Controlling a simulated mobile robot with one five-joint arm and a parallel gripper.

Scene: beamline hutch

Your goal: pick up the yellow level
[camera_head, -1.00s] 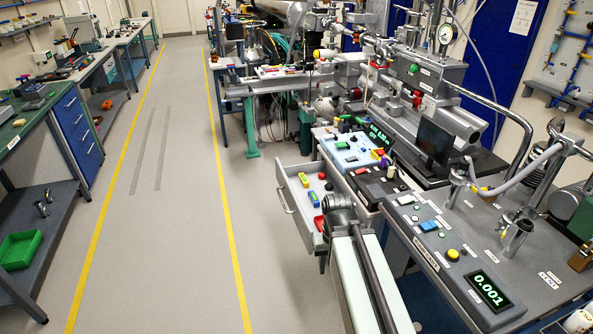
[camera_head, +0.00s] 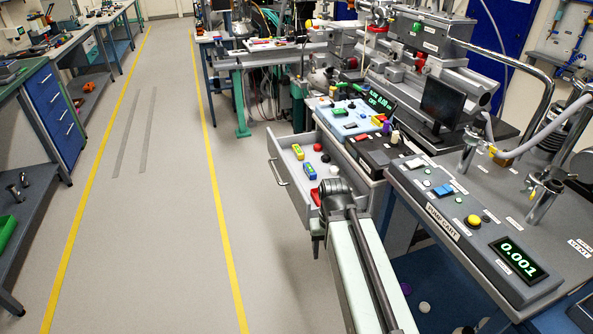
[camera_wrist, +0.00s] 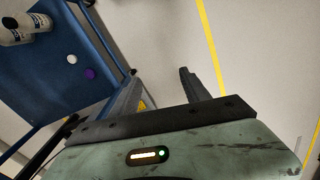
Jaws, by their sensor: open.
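A small yellow block-like thing (camera_head: 298,152), which looks like the yellow level, lies in the open grey drawer (camera_head: 277,157). A second small piece, blue and yellow (camera_head: 310,172), lies nearer me in the same drawer. Both are too small for me to make out vials or markings. In the wrist view my gripper (camera_wrist: 160,73) is open and empty, its two dark fingers apart with bare floor beyond them. The level does not show in the wrist view. In the head view my arm reaches toward the drawer's near end, and my fingers cannot be made out there.
The drawer also holds a red piece (camera_head: 315,196) and small round things. The pump cart (camera_head: 440,226) with its lit display (camera_head: 518,259) stands close on the right. A blue lower shelf (camera_wrist: 62,62) with bottles shows in the wrist view. The aisle floor (camera_head: 165,230) at left is clear.

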